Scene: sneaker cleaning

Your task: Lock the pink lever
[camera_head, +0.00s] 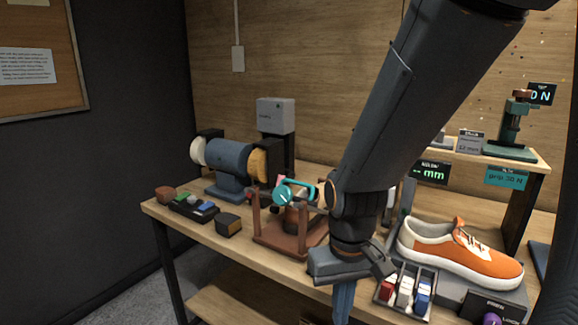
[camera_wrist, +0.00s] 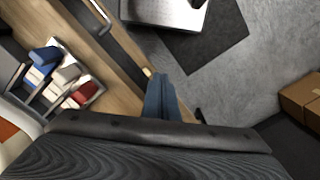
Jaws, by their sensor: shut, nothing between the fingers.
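My gripper (camera_head: 343,312) points down at the front edge of the workbench. Its blue fingers are together and empty, and they also show in the wrist view (camera_wrist: 160,97). A small pinkish piece (camera_head: 280,180) shows beside the teal part (camera_head: 284,195) on a reddish-brown stand (camera_head: 272,238). I cannot tell whether this piece is the pink lever. The stand is left of my gripper, and my arm hides its right side. A purple knob (camera_head: 491,320) is cut off at the lower right edge, right of my gripper.
An orange sneaker (camera_head: 465,254) rests on a dark block at the right. A tray (camera_head: 378,300) with red, white and blue pieces lies close to my gripper. A blue bench machine (camera_head: 228,163) stands at the left.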

